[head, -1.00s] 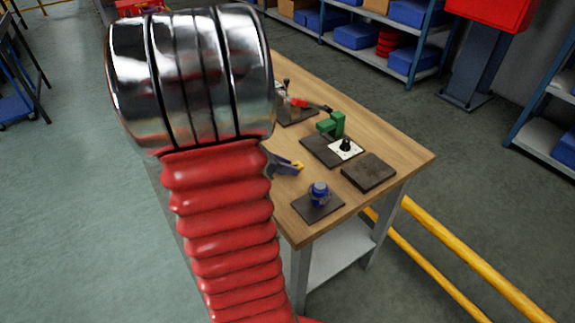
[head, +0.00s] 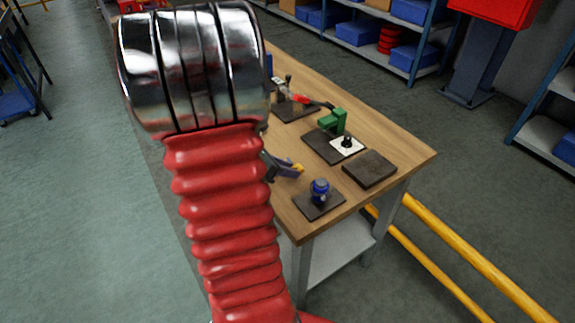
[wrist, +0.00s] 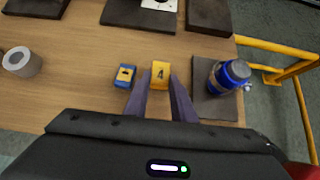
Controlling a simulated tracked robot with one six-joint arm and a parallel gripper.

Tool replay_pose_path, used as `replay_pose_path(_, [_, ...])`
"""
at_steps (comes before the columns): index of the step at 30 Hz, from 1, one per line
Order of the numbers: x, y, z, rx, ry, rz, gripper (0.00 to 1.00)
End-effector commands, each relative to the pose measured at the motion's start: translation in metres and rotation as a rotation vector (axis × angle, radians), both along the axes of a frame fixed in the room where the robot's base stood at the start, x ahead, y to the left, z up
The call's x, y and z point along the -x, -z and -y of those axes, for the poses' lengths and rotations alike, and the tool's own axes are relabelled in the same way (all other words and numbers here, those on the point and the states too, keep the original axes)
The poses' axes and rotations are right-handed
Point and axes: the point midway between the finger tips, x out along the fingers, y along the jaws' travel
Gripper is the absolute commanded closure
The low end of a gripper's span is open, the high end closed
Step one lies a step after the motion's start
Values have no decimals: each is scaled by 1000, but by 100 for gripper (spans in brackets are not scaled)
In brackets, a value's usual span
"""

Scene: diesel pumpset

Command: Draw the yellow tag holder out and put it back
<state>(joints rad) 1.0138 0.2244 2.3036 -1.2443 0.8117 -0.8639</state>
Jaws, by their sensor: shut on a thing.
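The yellow tag holder (wrist: 160,73), with a dark "4" on its face, is between the fingertips of my gripper (wrist: 160,84) in the wrist view. The gripper is shut on it. I cannot tell whether the holder is clear of the table.
A blue cylindrical fitting (wrist: 232,75) stands on a dark plate close right of my gripper. A grey ring (wrist: 21,62) lies at the left on the wooden table (wrist: 75,85). A green clamp-like part (head: 333,122) and a dark block (head: 370,168) stand farther back. Yellow rails (head: 450,245) run beyond the table.

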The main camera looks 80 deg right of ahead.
Motion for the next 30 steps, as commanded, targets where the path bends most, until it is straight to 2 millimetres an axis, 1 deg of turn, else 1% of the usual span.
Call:
replay_pose_path(6, [0, 13, 0, -2, 0, -2, 92])
replay_pose_path(12, [0, 20, 0, 0, -1, -2, 92])
replay_pose_path(30, [0, 22, 0, 1, 0, -1, 92])
